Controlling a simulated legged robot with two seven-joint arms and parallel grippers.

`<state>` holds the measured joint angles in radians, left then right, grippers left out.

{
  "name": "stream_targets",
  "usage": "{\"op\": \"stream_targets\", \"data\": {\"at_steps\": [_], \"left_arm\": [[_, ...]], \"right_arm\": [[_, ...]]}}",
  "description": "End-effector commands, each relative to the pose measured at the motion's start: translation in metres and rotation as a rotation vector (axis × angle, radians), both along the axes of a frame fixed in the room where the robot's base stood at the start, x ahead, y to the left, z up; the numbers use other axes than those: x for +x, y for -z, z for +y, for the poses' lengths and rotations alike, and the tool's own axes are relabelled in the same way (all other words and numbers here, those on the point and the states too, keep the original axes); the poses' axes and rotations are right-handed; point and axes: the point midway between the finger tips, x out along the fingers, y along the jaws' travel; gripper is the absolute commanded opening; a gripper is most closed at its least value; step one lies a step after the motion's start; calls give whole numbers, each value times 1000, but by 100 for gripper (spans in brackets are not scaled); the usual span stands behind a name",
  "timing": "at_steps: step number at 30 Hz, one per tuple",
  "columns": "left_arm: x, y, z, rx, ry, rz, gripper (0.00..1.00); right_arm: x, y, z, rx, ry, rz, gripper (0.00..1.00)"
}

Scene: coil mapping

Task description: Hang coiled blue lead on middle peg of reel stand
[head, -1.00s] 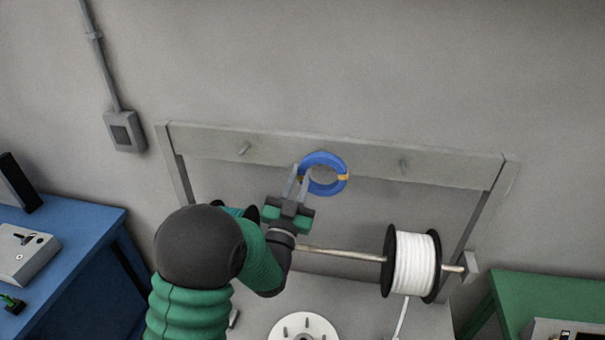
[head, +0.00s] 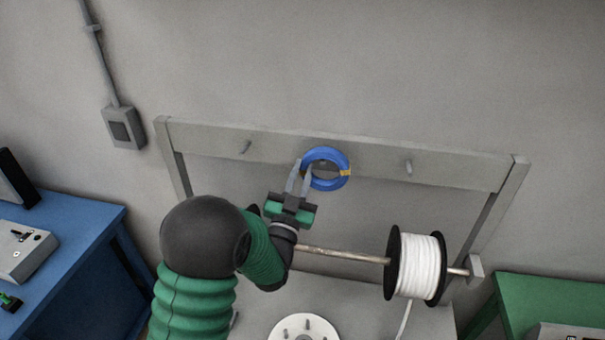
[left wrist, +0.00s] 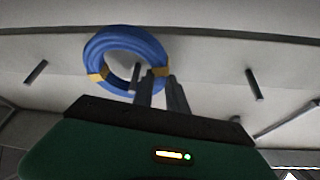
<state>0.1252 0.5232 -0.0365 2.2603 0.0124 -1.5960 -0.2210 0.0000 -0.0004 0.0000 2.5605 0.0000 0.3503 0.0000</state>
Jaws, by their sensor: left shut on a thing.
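The coiled blue lead (head: 340,156) is a ring with yellow bands, held up in front of the top rail of the reel stand (head: 445,168). My left gripper (head: 302,167) is shut on the coil's left side in the head view. In the left wrist view the coil (left wrist: 98,55) shows with one finger inside the ring and one outside. The middle peg (left wrist: 136,72) appears within the ring's opening there; I cannot tell whether the coil rests on it. The outer pegs, left (head: 245,147) and right (head: 408,166), are bare. My right gripper is not in view.
A white-wound reel (head: 415,265) sits on the stand's rod (head: 345,254) below right. A white disc (head: 303,329) with pegs is at the bottom. A blue bench (head: 85,235) stands left, a green bench (head: 545,300) right. The wall above the rail is clear.

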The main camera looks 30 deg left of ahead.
Motion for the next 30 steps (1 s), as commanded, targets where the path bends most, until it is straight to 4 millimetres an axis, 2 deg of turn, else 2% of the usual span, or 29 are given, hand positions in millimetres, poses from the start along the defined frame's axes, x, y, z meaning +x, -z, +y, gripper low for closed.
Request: {"op": "stream_targets", "data": {"at_steps": [11, 12, 18, 26, 30], "left_arm": [[2, 1, 0, 0, 1, 1, 0], [2, 1, 0, 0, 1, 1, 19], [1, 0, 0, 0, 1, 1, 43], [2, 2, 0, 0, 0, 3, 43], [4, 7, 0, 0, 1, 1, 43]], "right_arm": [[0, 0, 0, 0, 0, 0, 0], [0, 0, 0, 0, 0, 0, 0], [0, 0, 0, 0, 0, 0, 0], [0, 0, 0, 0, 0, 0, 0], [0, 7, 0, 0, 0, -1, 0]]}}
